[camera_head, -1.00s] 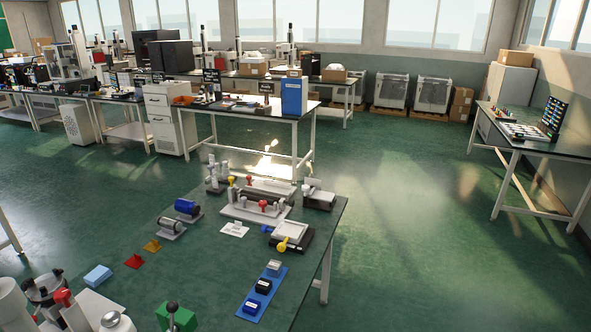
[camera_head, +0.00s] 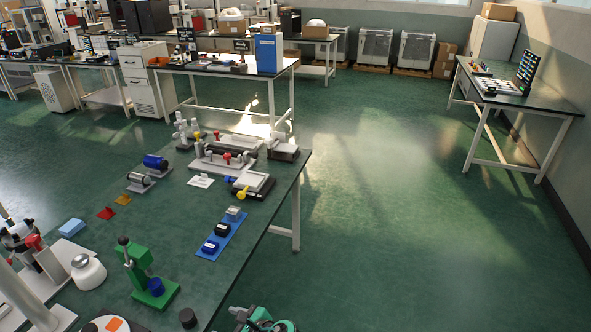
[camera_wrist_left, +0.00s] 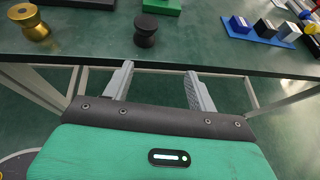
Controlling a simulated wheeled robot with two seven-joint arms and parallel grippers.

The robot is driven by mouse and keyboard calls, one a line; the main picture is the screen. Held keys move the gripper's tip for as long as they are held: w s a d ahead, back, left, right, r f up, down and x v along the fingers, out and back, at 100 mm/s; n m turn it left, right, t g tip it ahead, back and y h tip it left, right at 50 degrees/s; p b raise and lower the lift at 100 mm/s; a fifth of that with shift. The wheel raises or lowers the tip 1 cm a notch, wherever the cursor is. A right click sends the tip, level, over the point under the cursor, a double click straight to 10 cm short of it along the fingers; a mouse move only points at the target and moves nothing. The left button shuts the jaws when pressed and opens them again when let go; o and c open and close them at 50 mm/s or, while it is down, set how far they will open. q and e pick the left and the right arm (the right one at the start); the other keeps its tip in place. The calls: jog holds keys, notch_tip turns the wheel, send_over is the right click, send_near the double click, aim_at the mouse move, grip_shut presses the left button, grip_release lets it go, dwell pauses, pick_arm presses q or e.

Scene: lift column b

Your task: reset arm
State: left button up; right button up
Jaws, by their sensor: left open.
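My left gripper (camera_wrist_left: 159,84) is open and empty in the left wrist view. Its two grey fingers point at the table's edge, with nothing between them. In the head view, part of a green and black gripper (camera_head: 258,319) shows at the bottom edge, just right of the near table (camera_head: 180,225); it matches my left one. A black knob-shaped piece (camera_wrist_left: 146,28) stands on the table ahead of the fingers, apart from them. My right gripper is not in view.
On the near table stand a green press (camera_head: 150,277), a blue pad with small blocks (camera_head: 222,236) and several fixtures. A gold cylinder (camera_wrist_left: 30,22) is left in the wrist view. Open floor (camera_head: 400,230) lies right of the table, before another table (camera_head: 535,100).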

pick_arm(q)
jog(key=s+a+f+n+g+h, duration=0.1)
jog(key=s+f+n+h, duration=0.15)
jog(key=s+f, duration=0.6)
jog(key=s+f+n+g+h, duration=0.1)
jog(key=s+f+n+h, duration=0.15)
jog(key=f, duration=1.15)
jog(key=s+a+f+n+g+h, duration=0.1)
jog(key=s+f+h, duration=0.2)
jog(key=s+f, duration=0.55)
jog(key=s+a+f+n+g+h, duration=0.1)
jog(key=s+a+f+n, duration=0.3)
jog(key=s+f+n, duration=0.3)
jog(key=s+a+f+n+g+h, duration=0.1)
jog(key=s+f+n, duration=0.6)
jog(key=s, duration=0.9)
jog(key=a+f+h, duration=0.1)
jog(key=a, duration=0.1)
jog(key=shift+s+a+n, duration=0.15)
jog(key=shift+a+n, duration=0.25)
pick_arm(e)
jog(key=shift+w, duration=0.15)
pick_arm(q)
jog(key=shift+f, duration=0.1)
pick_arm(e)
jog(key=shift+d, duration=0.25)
